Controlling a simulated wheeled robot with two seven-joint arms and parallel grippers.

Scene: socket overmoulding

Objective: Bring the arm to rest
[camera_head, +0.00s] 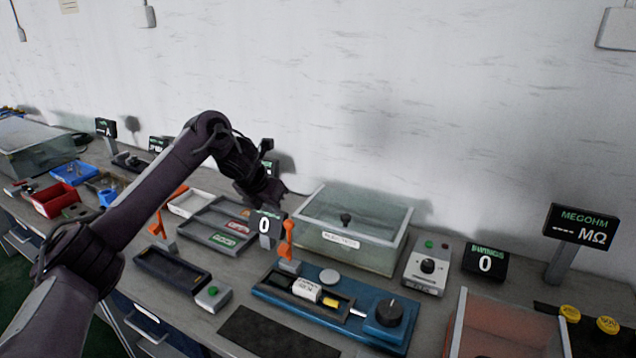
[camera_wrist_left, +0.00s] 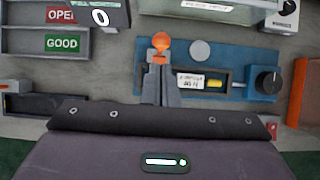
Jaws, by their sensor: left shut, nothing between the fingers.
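My left arm comes in from the left, bends at a raised elbow and reaches down over the middle of the bench. My left gripper (camera_head: 265,192) hangs above the bench, behind a small display reading 0 (camera_head: 265,224) that covers part of it. In the left wrist view, the dark hand fills the bottom, and the gripper's fingers (camera_wrist_left: 160,88) appear shut and empty in front of an orange-handled clamp (camera_wrist_left: 161,42). The clamp also shows in the head view (camera_head: 288,240). My right gripper is not in view.
A blue fixture (camera_head: 262,293) holds a white-labelled part (camera_head: 306,289) and a dark knob. A lidded clear box (camera_head: 378,255) stands behind. A sorting tray (camera_head: 190,232) lies left, a megohm display (camera_head: 580,226) right. A dark mat (camera_head: 270,335) lies bare in front.

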